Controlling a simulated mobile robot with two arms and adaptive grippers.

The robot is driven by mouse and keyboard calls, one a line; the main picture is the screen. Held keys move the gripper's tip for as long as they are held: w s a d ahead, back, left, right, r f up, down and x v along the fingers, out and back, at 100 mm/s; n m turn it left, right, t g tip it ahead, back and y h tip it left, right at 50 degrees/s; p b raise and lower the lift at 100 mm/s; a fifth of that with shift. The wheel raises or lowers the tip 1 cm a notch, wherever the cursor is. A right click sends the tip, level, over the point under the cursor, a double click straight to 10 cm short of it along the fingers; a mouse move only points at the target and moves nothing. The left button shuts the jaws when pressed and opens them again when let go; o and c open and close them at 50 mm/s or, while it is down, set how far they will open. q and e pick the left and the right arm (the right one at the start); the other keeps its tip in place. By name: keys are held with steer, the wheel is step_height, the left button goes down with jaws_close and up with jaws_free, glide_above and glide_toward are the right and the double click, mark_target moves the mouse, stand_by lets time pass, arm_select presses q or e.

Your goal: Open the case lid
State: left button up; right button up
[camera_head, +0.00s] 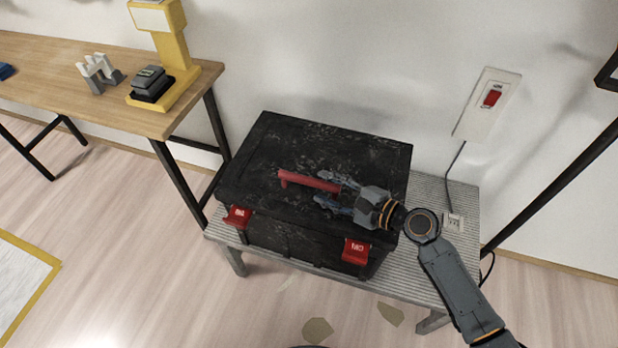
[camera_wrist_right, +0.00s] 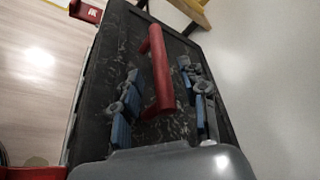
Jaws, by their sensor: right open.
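A black scuffed case (camera_head: 280,237) sits on a grey ribbed bench, with its lid (camera_head: 345,150) down. A red handle (camera_head: 308,181) lies on the lid's top. Two red latches show on the front, a left one (camera_head: 237,217) and a right one (camera_head: 355,251); both jut outward from the case. My right gripper (camera_head: 323,189) is open low over the lid, at the handle's right end. In the right wrist view the handle (camera_wrist_right: 160,75) runs between the two spread fingers. I cannot tell whether either finger touches it. My left gripper is not in view.
The grey bench (camera_head: 440,225) stands against the white wall, with bare top to the right of the case. A wooden table (camera_head: 60,75) with a yellow stand (camera_head: 172,55) is at left. A red wall switch (camera_head: 492,97) and its cable are at right.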

mark_target(309, 181)
steer(key=x, duration=0.5)
steer(key=shift+w+a, duration=0.15)
steer(key=shift+a, duration=0.05)
jaws_close()
